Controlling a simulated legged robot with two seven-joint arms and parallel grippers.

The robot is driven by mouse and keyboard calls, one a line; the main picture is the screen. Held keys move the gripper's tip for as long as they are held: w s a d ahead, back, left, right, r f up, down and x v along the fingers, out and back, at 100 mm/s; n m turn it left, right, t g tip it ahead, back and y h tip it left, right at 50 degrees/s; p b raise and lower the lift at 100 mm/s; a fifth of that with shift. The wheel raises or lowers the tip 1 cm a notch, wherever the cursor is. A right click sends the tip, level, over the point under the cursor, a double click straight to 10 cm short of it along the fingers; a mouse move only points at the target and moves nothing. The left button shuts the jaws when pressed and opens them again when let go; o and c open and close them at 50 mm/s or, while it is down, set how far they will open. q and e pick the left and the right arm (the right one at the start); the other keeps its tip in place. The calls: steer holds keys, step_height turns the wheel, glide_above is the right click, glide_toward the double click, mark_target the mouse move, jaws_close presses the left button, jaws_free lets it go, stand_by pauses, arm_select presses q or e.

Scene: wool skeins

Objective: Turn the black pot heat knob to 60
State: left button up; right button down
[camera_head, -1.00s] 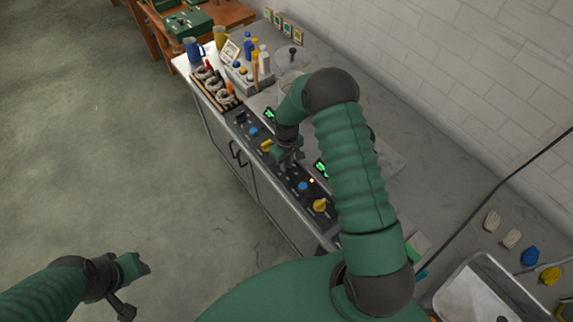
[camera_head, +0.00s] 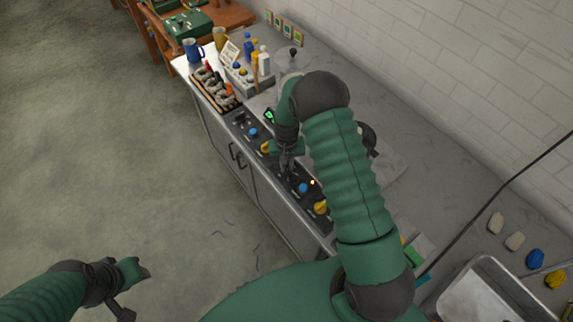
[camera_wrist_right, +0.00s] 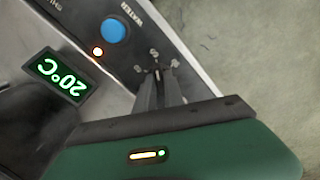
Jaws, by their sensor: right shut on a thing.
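The control panel (camera_head: 312,198) is a black strip along the counter's front edge. My right gripper (camera_head: 287,170) is low over it, between a yellow knob (camera_head: 265,147) and a blue knob (camera_head: 303,188). In the right wrist view its fingers (camera_wrist_right: 156,68) are close together at the panel, shut on what seems to be the black pot heat knob, which they mostly hide. The display (camera_wrist_right: 60,76) reads 20°C, upside down. An orange light (camera_wrist_right: 98,51) glows near the blue WATER knob (camera_wrist_right: 113,30). My left gripper (camera_head: 134,289) hangs over the floor; its jaw state is unclear.
Another yellow knob (camera_head: 320,207) is farther along the panel. A rack of grey skeins (camera_head: 214,84), bottles (camera_head: 264,63) and a blue jug (camera_head: 193,51) stand at the far end. A metal tray (camera_head: 480,295) is at lower right. My right arm covers the middle counter.

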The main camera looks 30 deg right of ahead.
steer(key=shift+w+d+r, duration=0.1)
steer(key=shift+w+r, duration=0.05)
steer(key=shift+w, duration=0.1)
steer(key=c, duration=1.7)
jaws_free()
steer(key=shift+o, duration=1.3)
steer(key=shift+s, duration=0.1)
step_height(320, 180, up, 16)
steer(key=b, duration=0.2)
steer(key=shift+r, duration=0.25)
